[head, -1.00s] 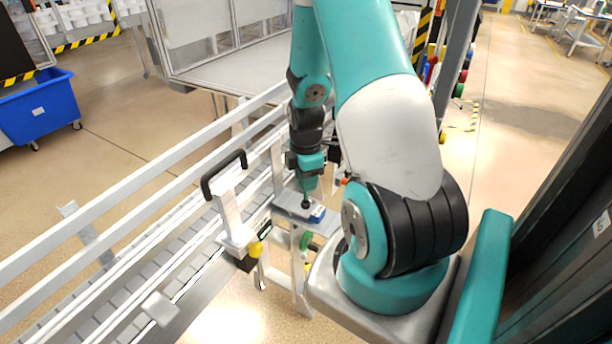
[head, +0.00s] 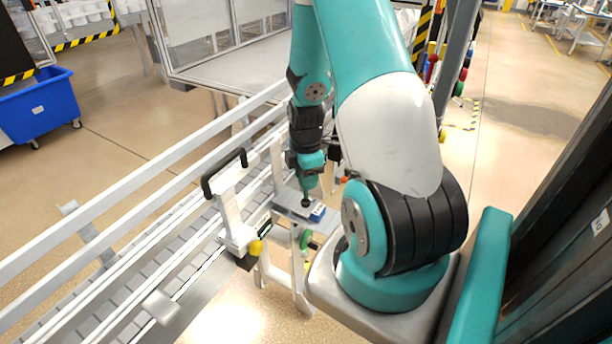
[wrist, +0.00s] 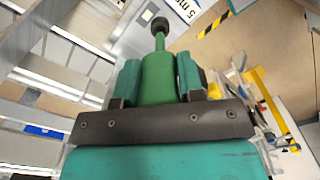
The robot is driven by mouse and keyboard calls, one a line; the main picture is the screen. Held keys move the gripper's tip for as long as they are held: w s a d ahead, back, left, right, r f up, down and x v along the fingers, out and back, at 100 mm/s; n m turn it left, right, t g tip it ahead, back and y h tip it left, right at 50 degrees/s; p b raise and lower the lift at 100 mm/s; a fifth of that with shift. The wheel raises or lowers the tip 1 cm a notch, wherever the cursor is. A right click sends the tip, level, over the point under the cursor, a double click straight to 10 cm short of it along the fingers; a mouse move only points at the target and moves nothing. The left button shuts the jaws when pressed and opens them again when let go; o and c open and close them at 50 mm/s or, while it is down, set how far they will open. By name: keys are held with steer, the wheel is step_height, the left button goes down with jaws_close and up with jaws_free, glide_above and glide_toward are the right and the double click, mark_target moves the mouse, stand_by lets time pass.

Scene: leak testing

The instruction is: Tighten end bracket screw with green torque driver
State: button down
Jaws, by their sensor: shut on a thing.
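The green torque driver (wrist: 158,76) is between the teal fingers of my gripper (wrist: 160,72), which is shut on its body. Its thin shaft ends in a dark round tip at the top of the wrist view. In the head view my gripper (head: 309,168) holds the driver (head: 306,190) pointing down over a small grey shelf (head: 290,207) beside the conveyor. The tip is over or at the shelf; I cannot tell whether it touches anything. I cannot make out the end bracket or its screw with certainty.
A small blue item (head: 318,215) lies on the shelf close to the tip. A blue bin (head: 40,108) stands far left. Open floor lies at right.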

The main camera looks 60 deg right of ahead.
steer(key=shift+f, duration=0.15)
steer(key=shift+f+b, duration=0.95)
steer(key=shift+f, duration=0.05)
steer(key=shift+r, duration=0.1)
stand_by(0.3)
steer(key=shift+m, duration=1.3)
steer(key=shift+m, duration=1.2)
